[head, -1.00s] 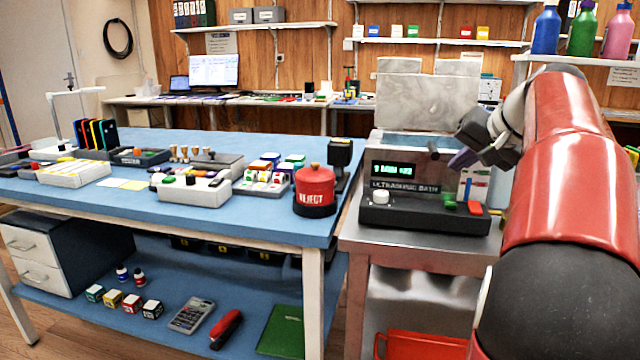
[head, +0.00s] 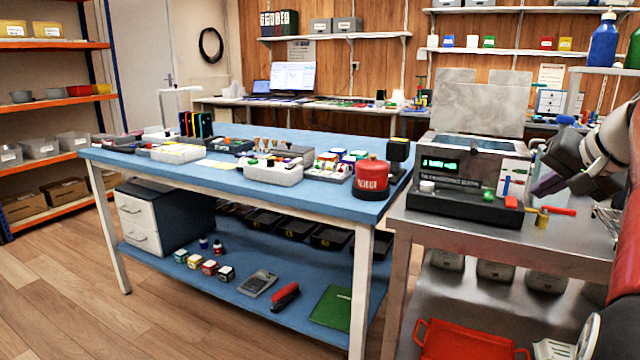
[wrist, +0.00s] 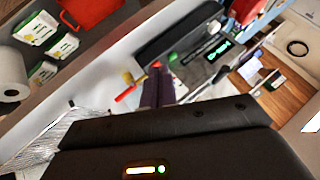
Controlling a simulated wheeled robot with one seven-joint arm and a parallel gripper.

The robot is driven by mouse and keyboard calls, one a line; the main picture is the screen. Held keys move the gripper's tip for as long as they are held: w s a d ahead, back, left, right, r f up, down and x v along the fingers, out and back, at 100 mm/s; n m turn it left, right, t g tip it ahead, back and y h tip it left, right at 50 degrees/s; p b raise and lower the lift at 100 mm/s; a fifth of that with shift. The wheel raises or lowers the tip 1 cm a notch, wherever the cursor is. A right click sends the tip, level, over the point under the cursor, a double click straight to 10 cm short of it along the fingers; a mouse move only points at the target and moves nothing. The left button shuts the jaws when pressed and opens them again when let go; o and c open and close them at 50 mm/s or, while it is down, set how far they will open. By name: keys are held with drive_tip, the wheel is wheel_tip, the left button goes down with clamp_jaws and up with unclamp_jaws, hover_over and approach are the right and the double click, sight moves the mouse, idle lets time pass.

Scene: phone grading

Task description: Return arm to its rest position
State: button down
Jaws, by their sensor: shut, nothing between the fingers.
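My gripper (head: 546,187) is at the right of the head view, in front of the right end of the ultrasonic bath (head: 462,200). Its purple fingers are together with nothing between them. In the wrist view the shut fingers (wrist: 158,88) point away over the steel bench, with the bath's dark front (wrist: 195,50) beyond them. My red arm runs off the right edge of the head view, so most of it is hidden.
A red crate (head: 470,342) is on the lower shelf. Open floor (head: 70,285) is at left.

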drive_tip(key=s+a+f+n+g, duration=0.1)
drive_tip(key=s+a+f+n, duration=0.3)
drive_tip(key=a, duration=0.6)
drive_tip(key=s+a+f+g, duration=0.1)
drive_tip(key=s+a+f, duration=0.2)
drive_tip(key=a+f, duration=0.45)
drive_tip(key=s+a+f+n+g, duration=0.1)
drive_tip(key=s+a+f+n, duration=0.3)
drive_tip(key=s+a+f, duration=0.6)
wheel_tip(320, 180, down, 2)
drive_tip(key=shift+s+f+h, duration=0.2)
drive_tip(key=shift+s+h, duration=0.2)
drive_tip(key=shift+s, duration=0.65)
idle(4.1)
